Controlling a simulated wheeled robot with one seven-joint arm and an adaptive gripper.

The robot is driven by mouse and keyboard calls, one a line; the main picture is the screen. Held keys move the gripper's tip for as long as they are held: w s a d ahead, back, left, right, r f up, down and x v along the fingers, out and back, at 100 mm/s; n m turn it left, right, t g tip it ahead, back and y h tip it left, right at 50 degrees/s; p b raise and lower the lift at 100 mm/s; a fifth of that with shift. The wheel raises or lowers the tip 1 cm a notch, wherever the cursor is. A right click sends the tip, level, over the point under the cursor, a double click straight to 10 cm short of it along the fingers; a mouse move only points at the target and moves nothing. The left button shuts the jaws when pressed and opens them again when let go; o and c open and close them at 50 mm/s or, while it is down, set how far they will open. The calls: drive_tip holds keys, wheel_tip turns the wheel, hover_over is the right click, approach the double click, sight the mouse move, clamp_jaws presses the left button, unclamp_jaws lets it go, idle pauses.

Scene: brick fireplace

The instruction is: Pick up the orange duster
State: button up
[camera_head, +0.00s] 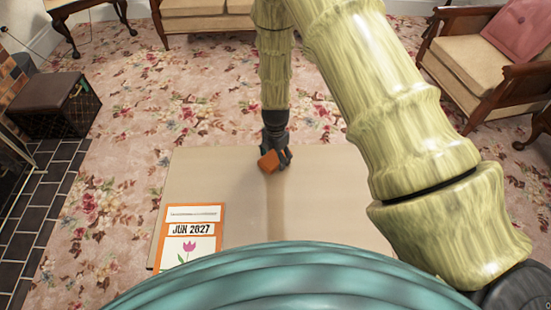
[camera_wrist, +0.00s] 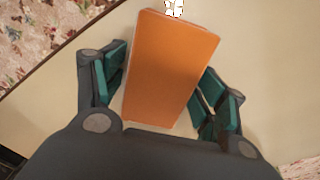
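The orange duster (camera_head: 268,161) is a plain orange block on or just above the beige table (camera_head: 215,175), near its far edge. My gripper (camera_head: 275,158) is down at the duster, pointing at the tabletop. In the wrist view the duster (camera_wrist: 170,70) lies between the two teal-padded fingers of my gripper (camera_wrist: 163,75). It sits slightly turned relative to the fingers. The fingers are spread to either side of it, with a narrow gap at the left and little or none at the right. The lower end of the duster is near the dark palm.
A calendar (camera_head: 190,232) reading JUN 2027 lies at the table's near left. A brown box-like stool (camera_head: 50,103) stands on the left, and a cushioned armchair (camera_head: 465,70) at the upper right. Floral carpet surrounds the table.

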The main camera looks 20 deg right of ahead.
sight(275, 155)
drive_tip(key=c, duration=0.6)
drive_tip(key=shift+r, duration=0.1)
drive_tip(key=shift+r, duration=0.65)
wheel_tip(275, 155, up, 2)
drive_tip(key=shift+r, duration=0.2)
drive_tip(key=s+a, duration=0.1)
drive_tip(key=s, duration=0.4)
drive_tip(key=s+a, duration=0.1)
drive_tip(key=s, duration=0.4)
drive_tip(key=s+a+r, duration=0.1)
drive_tip(key=s, duration=0.4)
drive_tip(key=shift+s+a, duration=0.1)
drive_tip(key=shift+s, duration=0.25)
drive_tip(key=o, duration=0.5)
drive_tip(key=c, duration=0.3)
drive_tip(key=shift+r, duration=0.1)
